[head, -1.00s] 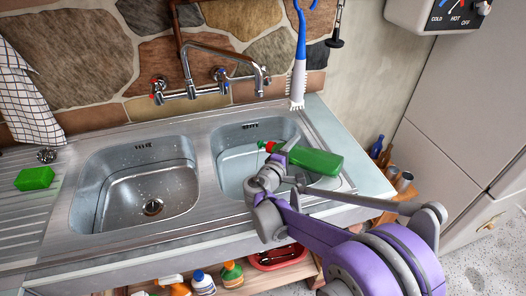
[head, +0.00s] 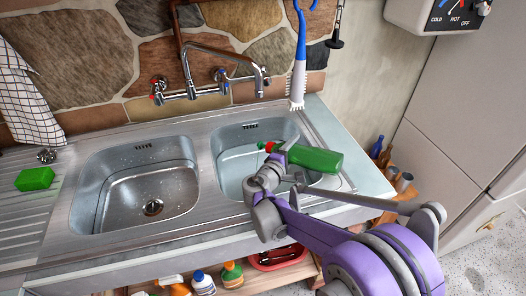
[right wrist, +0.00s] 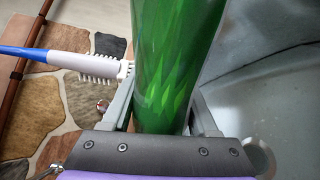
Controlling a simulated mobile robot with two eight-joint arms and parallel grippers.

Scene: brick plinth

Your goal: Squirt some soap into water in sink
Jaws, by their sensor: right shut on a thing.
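A green soap bottle (head: 317,160) with a red cap lies tilted almost flat over the right sink basin (head: 228,165) in the head view, its cap end toward the left. My right gripper (head: 284,163) is shut on the bottle. In the right wrist view the green bottle (right wrist: 172,60) stands between the two fingers (right wrist: 162,112) and fills the middle. The right basin holds pale water; whether soap is coming out cannot be seen. My left gripper is not in view.
The empty left basin (head: 120,190) shows a drain. The faucet (head: 215,70) stands behind. A blue-handled brush (head: 299,75) is upright behind the right basin. A green sponge (head: 35,179) lies on the left drainboard. Several bottles (head: 203,283) stand on a shelf below.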

